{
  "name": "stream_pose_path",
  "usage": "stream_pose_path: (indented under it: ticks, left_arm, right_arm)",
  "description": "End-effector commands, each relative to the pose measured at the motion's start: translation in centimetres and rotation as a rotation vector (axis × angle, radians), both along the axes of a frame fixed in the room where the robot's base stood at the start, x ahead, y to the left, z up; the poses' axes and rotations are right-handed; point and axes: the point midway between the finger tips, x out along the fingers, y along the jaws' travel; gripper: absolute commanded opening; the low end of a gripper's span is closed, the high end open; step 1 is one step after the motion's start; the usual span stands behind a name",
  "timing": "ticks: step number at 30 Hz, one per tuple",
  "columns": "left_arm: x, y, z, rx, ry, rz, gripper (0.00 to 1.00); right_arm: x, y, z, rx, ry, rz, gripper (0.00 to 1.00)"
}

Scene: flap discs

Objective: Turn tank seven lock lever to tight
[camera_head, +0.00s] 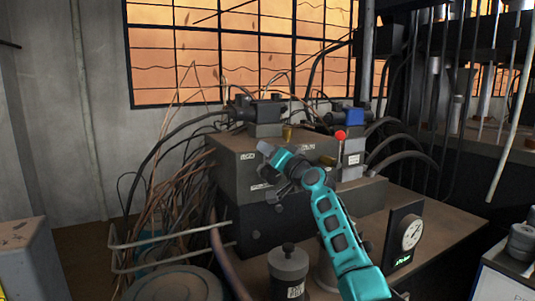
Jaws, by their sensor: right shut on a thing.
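My right arm comes in from the lower right in teal and reaches the front of a grey-brown metal block (232,160). A lever with a red ball (340,135) stands upright at the block's right side, apart from the gripper. The labels are too small to read, so tank seven cannot be picked out. My left gripper is not in view.
Loose cables and hoses (170,190) crowd the block's left side. A dark canister (288,268) stands in front, and a round dial gauge (411,233) at the right. A blue-topped part (347,117) sits behind the red-ball lever. Some bench surface (450,215) is clear at the right.

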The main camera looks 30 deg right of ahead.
Motion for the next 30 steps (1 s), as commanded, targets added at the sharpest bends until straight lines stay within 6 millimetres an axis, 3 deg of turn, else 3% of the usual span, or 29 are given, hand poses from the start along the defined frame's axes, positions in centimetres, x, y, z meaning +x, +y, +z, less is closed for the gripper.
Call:
stream_pose_path:
  ticks: [8,9,16,25,30]
  left_arm:
    - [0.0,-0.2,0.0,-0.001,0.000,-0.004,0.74]
    - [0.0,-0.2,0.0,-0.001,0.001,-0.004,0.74]
    - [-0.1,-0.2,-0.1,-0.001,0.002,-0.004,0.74]
    - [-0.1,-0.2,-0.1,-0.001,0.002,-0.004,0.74]
    - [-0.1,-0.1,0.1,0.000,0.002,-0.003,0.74]
  right_arm:
    - [0.0,-0.1,0.0,0.006,0.000,-0.001,0.00]
    - [0.0,-0.1,0.0,0.006,0.000,-0.001,0.35]
    - [0.0,-0.1,0.0,0.004,0.000,0.000,0.57]
    - [-0.1,0.0,0.0,0.003,0.000,0.001,0.58]
    - [-1.2,-0.2,-0.2,0.003,0.000,0.001,0.58]
